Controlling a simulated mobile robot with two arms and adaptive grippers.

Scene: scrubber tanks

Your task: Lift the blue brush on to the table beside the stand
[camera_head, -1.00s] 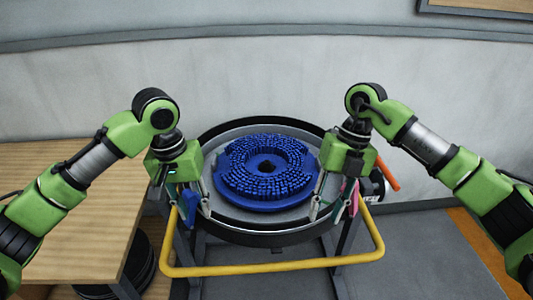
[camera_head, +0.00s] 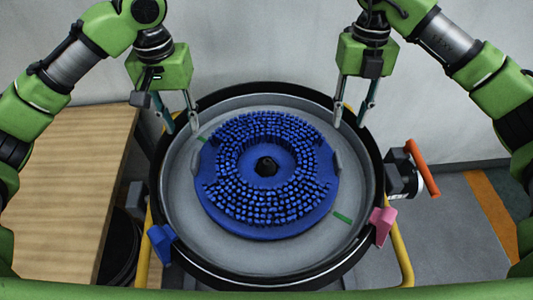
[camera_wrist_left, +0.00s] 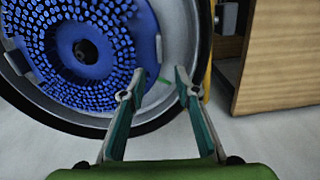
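The blue brush (camera_head: 266,218), a round disc with bristles up and a dark centre hole, lies flat in the round grey tray of the stand (camera_head: 180,190). It also shows in the left wrist view (camera_wrist_left: 85,85). My left gripper (camera_head: 182,128) is open and empty above the tray's back left rim. In the left wrist view its spread fingertips (camera_wrist_left: 155,85) are beside the brush, apart from it. My right gripper (camera_head: 350,112) is open and empty above the back right rim. The wooden table (camera_head: 65,195) is left of the stand.
A blue clip (camera_head: 160,243) and a pink clip (camera_head: 381,225) sit on the stand's front rim. A yellow rail (camera_head: 402,255) runs beside it. A device with an orange handle (camera_head: 421,165) sticks out at the right. The visible tabletop is clear. A wall stands behind.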

